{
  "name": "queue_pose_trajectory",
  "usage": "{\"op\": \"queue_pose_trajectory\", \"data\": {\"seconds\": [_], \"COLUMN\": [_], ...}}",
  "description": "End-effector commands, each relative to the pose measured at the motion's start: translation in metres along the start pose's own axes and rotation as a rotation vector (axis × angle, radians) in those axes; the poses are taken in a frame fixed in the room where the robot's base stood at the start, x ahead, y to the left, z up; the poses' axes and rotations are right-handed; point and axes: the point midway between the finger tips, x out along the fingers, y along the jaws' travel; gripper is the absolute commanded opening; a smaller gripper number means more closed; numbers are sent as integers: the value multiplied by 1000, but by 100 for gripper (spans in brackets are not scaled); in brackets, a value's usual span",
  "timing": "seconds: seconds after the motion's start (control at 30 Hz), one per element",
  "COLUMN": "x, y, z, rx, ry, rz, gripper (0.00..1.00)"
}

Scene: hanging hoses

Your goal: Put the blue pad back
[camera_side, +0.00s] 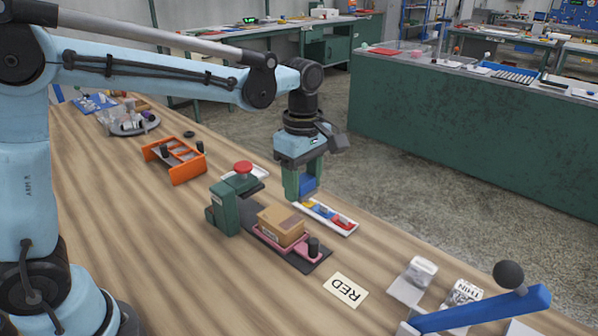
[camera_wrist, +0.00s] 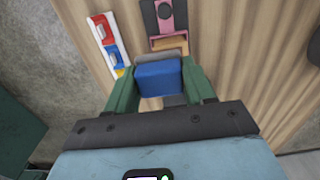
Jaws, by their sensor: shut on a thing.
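The blue pad (camera_side: 308,184) is a blue block between the green fingers of my gripper (camera_side: 300,187). In the wrist view the pad (camera_wrist: 158,77) sits between both fingers of my gripper (camera_wrist: 160,82), which is shut on it. My gripper holds it just behind the left end of a white tray (camera_side: 349,232), and I cannot tell its exact height. The tray (camera_wrist: 93,33) has yellow, blue and red sections in a row, with small grey pieces on some. The yellow end is nearest the pad in the wrist view.
A cardboard box (camera_side: 281,225) sits in a pink tray on a dark base with a green upright (camera_side: 224,208), close to my gripper. A red button (camera_side: 243,168) stands left. A RED card (camera_side: 346,290) lies in front. An orange rack (camera_side: 173,160) stands farther left.

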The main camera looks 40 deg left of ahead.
Motion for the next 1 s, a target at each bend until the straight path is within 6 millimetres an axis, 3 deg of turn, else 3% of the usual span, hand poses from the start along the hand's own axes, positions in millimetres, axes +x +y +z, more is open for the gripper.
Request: {"op": "queue_pose_trajectory", "data": {"seconds": [0.1,0.3,0.5,0.67,1.0], "x": [5,15,21,30,72], "y": [9,9,3,12,65], "z": [55,133,174,172,126], "rx": [13,9,2,-5,-6], "ry": [-1,-1,-2,-2,-2], "rz": [1,1,1,1,1], "gripper": [24,24,24,24,24]}}
